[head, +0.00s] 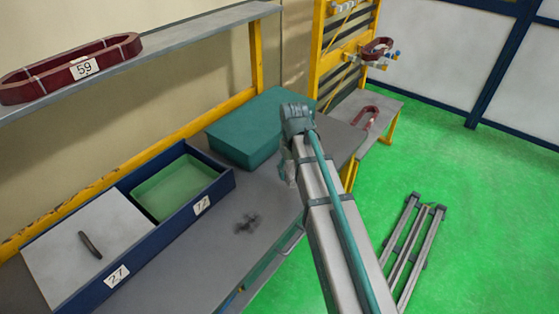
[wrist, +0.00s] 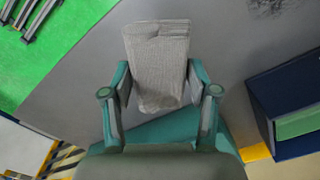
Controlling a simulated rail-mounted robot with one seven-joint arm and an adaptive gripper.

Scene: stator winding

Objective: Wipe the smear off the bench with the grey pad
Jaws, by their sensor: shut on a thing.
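The smear (head: 247,224) is a dark blotch on the grey bench top (head: 205,262), in front of the blue divided box. It also shows at the top edge of the wrist view (wrist: 270,6), ahead and to the right of the pad. The grey pad (wrist: 160,60) is a ribbed block standing out between the two fingers of my gripper (wrist: 160,88), which is shut on it. The pad is apart from the smear. Whether it touches the bench I cannot tell. In the head view my arm largely hides my gripper and the pad.
A teal box (head: 250,130) stands at the back of the bench. The blue box (head: 195,209) holds a green tray and a lidded compartment with a black handle. A shelf (head: 185,38) with a red coil (head: 40,78) runs above. Bench around the smear is clear.

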